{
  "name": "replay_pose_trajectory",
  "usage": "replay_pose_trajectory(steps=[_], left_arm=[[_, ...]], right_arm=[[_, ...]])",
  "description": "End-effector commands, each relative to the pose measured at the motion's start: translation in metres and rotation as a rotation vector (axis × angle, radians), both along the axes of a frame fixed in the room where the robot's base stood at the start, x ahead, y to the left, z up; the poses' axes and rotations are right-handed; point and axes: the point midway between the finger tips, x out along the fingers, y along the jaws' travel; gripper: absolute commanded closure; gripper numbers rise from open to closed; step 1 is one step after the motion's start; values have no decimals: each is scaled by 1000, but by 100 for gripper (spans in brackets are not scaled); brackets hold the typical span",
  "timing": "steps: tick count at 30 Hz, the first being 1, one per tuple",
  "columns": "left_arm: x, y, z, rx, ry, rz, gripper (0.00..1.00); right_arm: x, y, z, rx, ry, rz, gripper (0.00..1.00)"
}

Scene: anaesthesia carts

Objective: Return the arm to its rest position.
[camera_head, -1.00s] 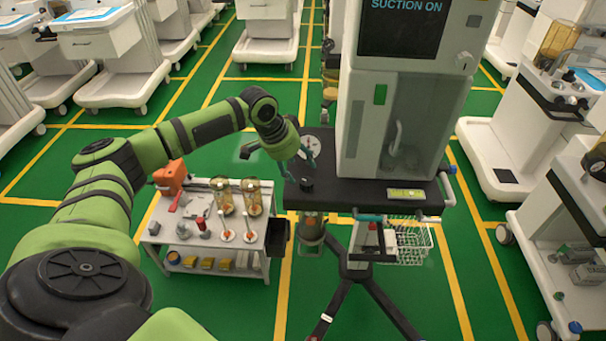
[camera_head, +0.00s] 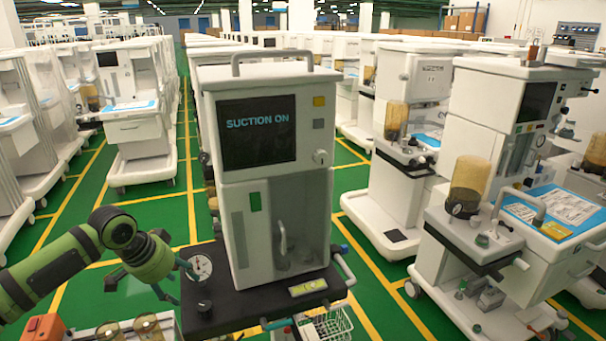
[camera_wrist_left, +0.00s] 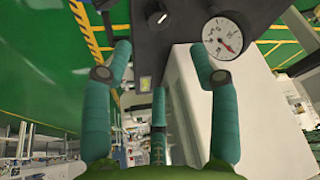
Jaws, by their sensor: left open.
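My left arm (camera_head: 62,262) is green and black and reaches in from the left in the head view. Its gripper (camera_head: 183,283) is beside the left edge of the suction unit's black platform, near the round gauge (camera_head: 199,267). In the left wrist view the teal fingers (camera_wrist_left: 160,95) are spread with nothing between them. The gauge also shows there (camera_wrist_left: 223,38), just beyond one finger. The white suction unit (camera_head: 290,215) stands upright on the platform; its screen (camera_head: 257,133) reads "SUCTION ON". My right gripper is not in view.
A small side table with an orange item (camera_head: 44,327) and amber jars (camera_head: 147,326) is at the lower left. White carts crowd the right, one with an amber canister (camera_head: 469,183). A wire basket (camera_head: 325,325) hangs below the platform. Green floor (camera_head: 170,212) is clear behind my arm.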

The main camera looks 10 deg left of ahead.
Motion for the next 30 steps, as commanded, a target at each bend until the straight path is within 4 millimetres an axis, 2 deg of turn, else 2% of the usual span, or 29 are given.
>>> replay_pose_trajectory(steps=[2,5,9,12,16,18,21,30], left_arm=[[-4,-16,-14,4,15,-35,40],[-17,-53,-47,20,39,-114,40],[-54,-127,-103,24,50,-240,40],[-86,-172,-128,6,34,-279,40],[-129,-212,-148,-26,9,-252,40],[-150,-223,-153,-40,0,-202,40],[-175,-226,-156,-43,-4,-118,40],[-229,-206,-160,-7,30,106,40]], right_arm=[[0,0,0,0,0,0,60],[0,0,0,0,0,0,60],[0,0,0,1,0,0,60],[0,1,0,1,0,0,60],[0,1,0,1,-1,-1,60],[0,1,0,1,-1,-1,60],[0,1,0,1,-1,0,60],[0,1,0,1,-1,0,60]])
